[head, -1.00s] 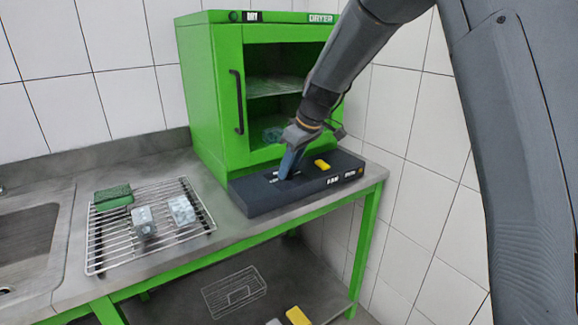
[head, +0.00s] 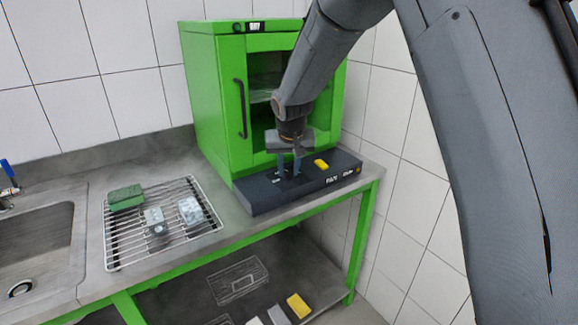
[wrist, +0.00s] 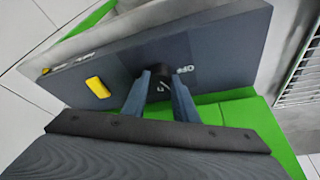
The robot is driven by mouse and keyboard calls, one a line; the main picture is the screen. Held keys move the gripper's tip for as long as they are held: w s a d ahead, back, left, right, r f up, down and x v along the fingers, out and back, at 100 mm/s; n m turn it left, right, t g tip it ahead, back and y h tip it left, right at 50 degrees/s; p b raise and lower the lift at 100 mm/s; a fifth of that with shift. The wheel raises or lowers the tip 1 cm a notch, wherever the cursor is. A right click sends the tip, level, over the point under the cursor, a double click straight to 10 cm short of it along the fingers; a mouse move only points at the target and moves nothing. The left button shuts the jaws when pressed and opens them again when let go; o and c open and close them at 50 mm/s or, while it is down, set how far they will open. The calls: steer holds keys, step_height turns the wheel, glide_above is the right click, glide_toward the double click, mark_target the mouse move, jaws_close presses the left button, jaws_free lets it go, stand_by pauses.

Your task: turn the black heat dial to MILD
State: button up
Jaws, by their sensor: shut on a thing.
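The black heat dial (wrist: 159,76) sits on the dark control panel (wrist: 225,45) in the wrist view. My gripper (wrist: 160,88) has its two blue-grey fingers on either side of the dial and is shut on it. An "OFF" label shows beside the dial; the dial's pointer is too small to read. In the head view my gripper (head: 288,172) points down onto the control panel (head: 262,199), and the dial is hidden between the fingers. I cannot read a MILD label.
A yellow switch (head: 321,164) is on the panel, right of my gripper. The green dryer (head: 208,110) stands close behind, its door handle (head: 241,108) at left. A wire rack (head: 130,246) holds a green sponge (head: 125,197) and two pale blocks. Bare counter lies between rack and panel.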

mark_target(284, 184)
steer(key=m+b, duration=0.1)
steer(key=m+h+b, duration=0.1)
steer(key=m, duration=0.1)
steer(key=shift+a+f, duration=0.1)
steer(key=shift+a, duration=0.1)
steer(key=shift+m+h+b, duration=0.4)
steer(key=shift+m+b, duration=0.5)
steer(key=shift+b, duration=0.05)
steer(key=o, duration=1.1)
steer(key=shift+c, duration=0.2)
steer(key=b+v, duration=0.1)
steer(key=v, duration=0.7)
steer(key=shift+b, duration=0.35)
steer(key=shift+w+a, duration=0.1)
